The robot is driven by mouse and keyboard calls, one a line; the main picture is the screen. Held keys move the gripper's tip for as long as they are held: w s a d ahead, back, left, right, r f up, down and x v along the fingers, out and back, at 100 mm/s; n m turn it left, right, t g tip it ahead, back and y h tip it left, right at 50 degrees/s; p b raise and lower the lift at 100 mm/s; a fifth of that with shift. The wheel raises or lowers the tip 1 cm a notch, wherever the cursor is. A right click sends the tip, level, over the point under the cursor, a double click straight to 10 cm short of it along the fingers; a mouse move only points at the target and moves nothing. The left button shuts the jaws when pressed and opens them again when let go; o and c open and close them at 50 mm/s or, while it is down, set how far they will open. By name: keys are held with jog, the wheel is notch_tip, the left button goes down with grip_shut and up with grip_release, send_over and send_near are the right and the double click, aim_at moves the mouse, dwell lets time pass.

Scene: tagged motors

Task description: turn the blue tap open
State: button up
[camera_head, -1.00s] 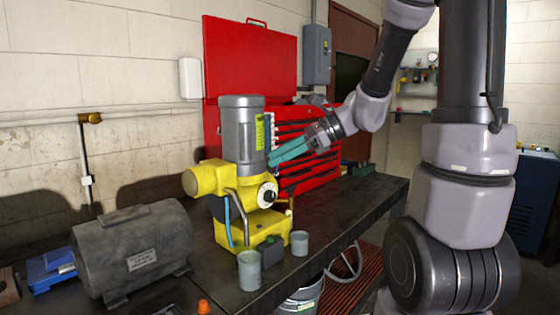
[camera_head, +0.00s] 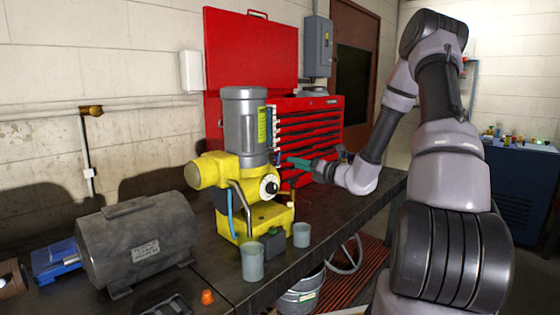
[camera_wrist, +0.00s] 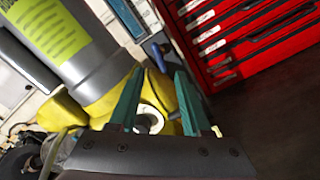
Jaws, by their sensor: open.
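A small blue handle, which looks like the blue tap (camera_wrist: 160,58), shows in the wrist view on a dark plate beside the yellow machine. It lies just beyond my fingertips, in line with the gap between them. My gripper (camera_wrist: 157,76) has two teal fingers, apart, with nothing held between them. In the head view my gripper (camera_head: 284,161) reaches in from the right, beside the yellow machine (camera_head: 240,220) with its grey motor (camera_head: 244,125). The tap cannot be made out clearly there.
A red tool chest (camera_head: 318,125) stands close behind my gripper. On the dark workbench (camera_head: 335,220) are two grey cups (camera_head: 252,263) (camera_head: 301,235), an orange cap (camera_head: 207,297) and a dark grey motor (camera_head: 138,245). A bucket (camera_head: 302,295) is below the bench edge.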

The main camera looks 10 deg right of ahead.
aim_at(277, 158)
jog(key=x, duration=0.8)
jog(key=shift+w, duration=0.15)
jog(key=shift+a, duration=0.15)
